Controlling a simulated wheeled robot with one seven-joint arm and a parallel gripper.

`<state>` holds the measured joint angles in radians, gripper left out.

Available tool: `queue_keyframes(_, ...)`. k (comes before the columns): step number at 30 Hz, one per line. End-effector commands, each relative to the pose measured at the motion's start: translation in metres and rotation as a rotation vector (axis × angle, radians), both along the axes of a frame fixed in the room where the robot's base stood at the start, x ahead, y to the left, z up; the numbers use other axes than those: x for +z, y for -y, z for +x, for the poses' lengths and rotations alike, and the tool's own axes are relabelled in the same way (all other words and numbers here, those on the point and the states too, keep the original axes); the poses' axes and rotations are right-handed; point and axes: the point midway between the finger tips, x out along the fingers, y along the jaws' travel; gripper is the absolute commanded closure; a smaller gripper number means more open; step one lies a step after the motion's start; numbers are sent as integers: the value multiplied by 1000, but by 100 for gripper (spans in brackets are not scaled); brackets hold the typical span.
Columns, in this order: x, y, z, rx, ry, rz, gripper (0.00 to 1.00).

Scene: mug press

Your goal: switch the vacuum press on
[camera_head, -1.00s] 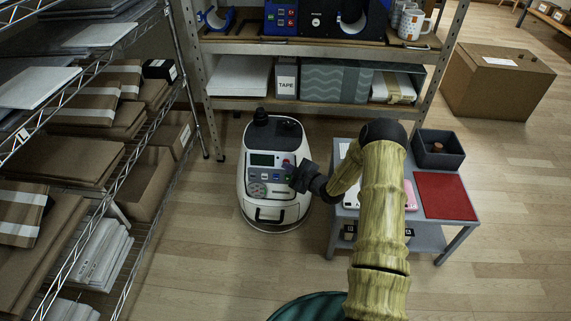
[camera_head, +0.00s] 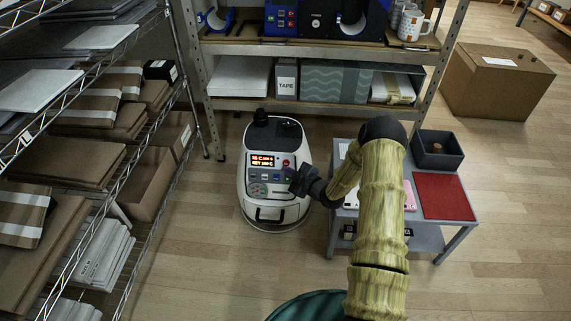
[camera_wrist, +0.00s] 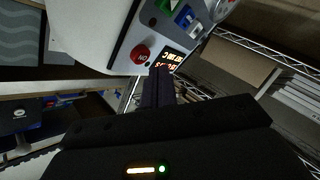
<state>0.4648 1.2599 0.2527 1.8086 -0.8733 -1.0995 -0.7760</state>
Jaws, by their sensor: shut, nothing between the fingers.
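The vacuum press (camera_head: 262,210) is a white, rounded machine standing on the floor in the middle of the head view. Its display (camera_head: 263,161) is lit with orange-red characters. My gripper (camera_head: 295,180) is shut and empty at the right side of its control panel, partly covering it. In the wrist view the shut fingers (camera_wrist: 160,80) point at the panel. A round red button (camera_wrist: 140,54) with white lettering lies just beyond the fingertips. A blue button (camera_wrist: 184,16) and the lit display (camera_wrist: 170,62) are nearby. I cannot tell whether the fingertips touch the panel.
A grey table (camera_head: 448,230) with a red mat (camera_head: 443,196) and a dark bin (camera_head: 437,150) stands right of the press, beside my arm. A wire rack with boxes (camera_head: 150,185) is at the left. A shelf unit (camera_head: 320,105) stands behind. Floor in front is clear.

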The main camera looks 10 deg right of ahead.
Motion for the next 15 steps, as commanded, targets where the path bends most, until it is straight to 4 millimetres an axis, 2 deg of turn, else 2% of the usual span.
queue_keyframes(15, 11, -12, -37, 1, -2, 0, 100)
